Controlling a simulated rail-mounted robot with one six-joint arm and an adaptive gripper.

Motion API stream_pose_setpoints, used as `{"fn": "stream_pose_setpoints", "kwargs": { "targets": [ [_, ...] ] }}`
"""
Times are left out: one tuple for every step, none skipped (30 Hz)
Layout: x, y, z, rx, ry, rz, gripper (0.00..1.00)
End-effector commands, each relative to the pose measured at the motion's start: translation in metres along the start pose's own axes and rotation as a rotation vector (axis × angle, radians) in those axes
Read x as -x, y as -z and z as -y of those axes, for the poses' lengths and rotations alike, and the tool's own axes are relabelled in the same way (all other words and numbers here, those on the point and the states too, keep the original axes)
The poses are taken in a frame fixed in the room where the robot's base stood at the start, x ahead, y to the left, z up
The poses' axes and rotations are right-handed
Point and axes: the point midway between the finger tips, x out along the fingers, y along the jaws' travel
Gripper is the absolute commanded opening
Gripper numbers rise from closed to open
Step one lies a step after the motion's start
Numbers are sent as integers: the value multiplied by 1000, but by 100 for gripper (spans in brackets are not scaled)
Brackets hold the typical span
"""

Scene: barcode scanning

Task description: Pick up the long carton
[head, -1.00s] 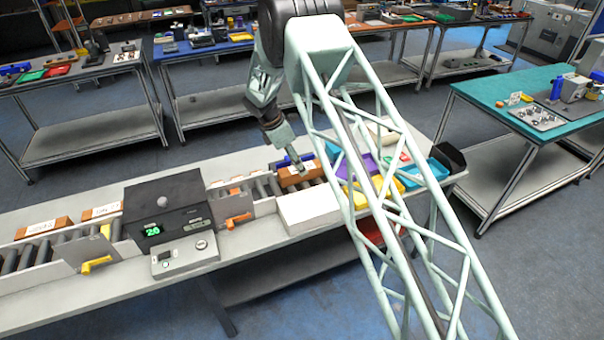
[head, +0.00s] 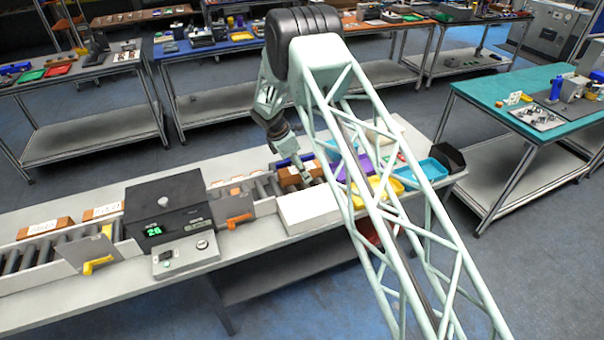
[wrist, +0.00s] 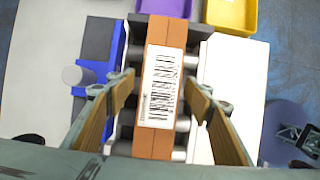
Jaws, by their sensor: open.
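The long carton (wrist: 168,38) is orange-brown with a white barcode label facing up. In the wrist view it lies lengthwise between the two open fingers of my gripper (wrist: 160,92), with a gap on each side. In the head view the carton (head: 312,170) lies on the right end of the roller conveyor, and my gripper (head: 304,178) is right at it, partly covering it. I cannot tell the exact height of the fingertips over the rollers.
A blue part (wrist: 92,80) stands left of the carton, and a white box (head: 308,208) is in front of it. Purple (wrist: 173,7) and yellow (wrist: 232,14) bins are beyond it. A dark scanner box (head: 167,205) stands along the conveyor to the left.

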Motion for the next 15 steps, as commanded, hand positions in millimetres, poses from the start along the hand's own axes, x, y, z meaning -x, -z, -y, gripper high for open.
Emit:
{"fn": "stream_pose_setpoints", "kwargs": {
  "targets": [
    [0,0,0,0,0,0,48],
    [0,0,0,0,0,0,48],
    [0,0,0,0,0,0,48],
    [0,0,0,0,0,0,48],
    [0,0,0,0,0,0,48],
    [0,0,0,0,0,0,48],
    [0,0,0,0,0,0,48],
    [0,0,0,0,0,0,48],
    [0,0,0,0,0,0,47],
    [0,0,0,0,0,0,44],
    [0,0,0,0,0,0,41],
    [0,0,0,0,0,0,38],
    [0,0,0,0,0,0,35],
    [0,0,0,0,0,0,32],
    [0,0,0,0,0,0,29]
  ]
}}
